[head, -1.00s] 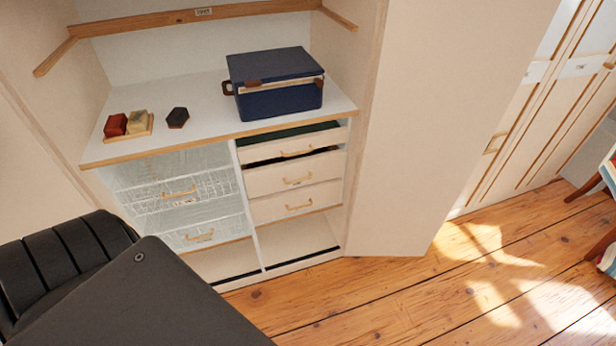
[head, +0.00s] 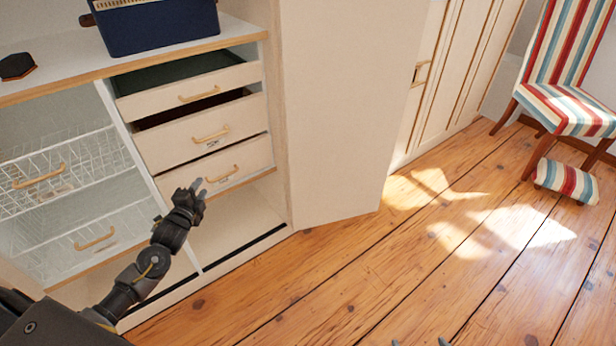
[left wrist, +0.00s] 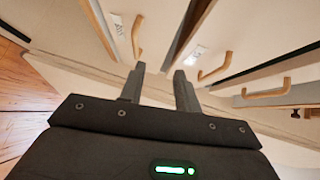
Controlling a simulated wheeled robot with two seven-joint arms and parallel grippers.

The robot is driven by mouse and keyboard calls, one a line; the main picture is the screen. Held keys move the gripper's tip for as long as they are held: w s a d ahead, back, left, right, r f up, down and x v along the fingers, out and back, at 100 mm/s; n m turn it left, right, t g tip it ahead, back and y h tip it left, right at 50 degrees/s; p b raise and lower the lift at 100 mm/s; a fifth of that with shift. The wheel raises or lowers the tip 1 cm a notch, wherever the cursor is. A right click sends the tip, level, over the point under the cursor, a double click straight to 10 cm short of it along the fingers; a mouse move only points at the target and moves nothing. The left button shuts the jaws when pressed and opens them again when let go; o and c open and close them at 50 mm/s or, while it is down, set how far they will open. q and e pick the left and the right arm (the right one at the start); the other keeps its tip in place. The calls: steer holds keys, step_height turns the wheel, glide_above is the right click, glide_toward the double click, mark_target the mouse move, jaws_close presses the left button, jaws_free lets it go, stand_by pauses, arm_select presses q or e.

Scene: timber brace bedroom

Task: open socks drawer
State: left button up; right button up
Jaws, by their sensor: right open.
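Three cream drawers with wooden handles are stacked in the wardrobe. The top drawer (head: 190,90) is partly out, showing a green inside. The middle drawer (head: 168,143) is also a little out, with a dark gap above it. The bottom drawer (head: 245,160) looks nearly closed. Their labels are too small to read, so I cannot tell which is for socks. My left gripper (head: 197,187) is in front of the bottom drawer, left of its handle (head: 222,175). In the left wrist view its fingers (left wrist: 159,82) are apart and empty, near the handles. My right gripper (head: 419,342) barely shows at the bottom edge.
Wire baskets (head: 60,172) stand left of the drawers. A navy box (head: 160,27) and a dark hexagonal object (head: 17,66) sit on the shelf (head: 60,82) above. A wardrobe door panel (head: 335,120) stands right of them.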

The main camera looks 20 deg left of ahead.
mark_target(210, 142)
arm_select(q)
step_height(210, 142, up, 9)
steer(key=w+d+m+t+b, duration=0.1)
steer(key=w+m+t+b, duration=0.1)
steer(key=m+t+b, duration=0.15)
steer(key=shift+h, duration=0.3)
steer(key=b+x, duration=0.1)
steer(key=x, duration=0.8)
steer(key=shift+w+f, duration=0.15)
steer(key=shift+w, duration=0.05)
steer(key=shift+w+b, duration=0.3)
steer(key=shift+w, duration=0.15)
arm_select(e)
steer(key=a+r+n+t+y, duration=0.1)
steer(key=a+r+t+y, duration=0.2)
steer(key=r, duration=0.8)
steer(key=shift+w+a+r+t+y, duration=0.15)
steer(key=shift+a+r+t+y, duration=0.25)
steer(key=shift+t, duration=0.6)
steer(key=shift+a+f, duration=0.1)
steer(key=shift+f, duration=0.05)
arm_select(q)
jaws_close()
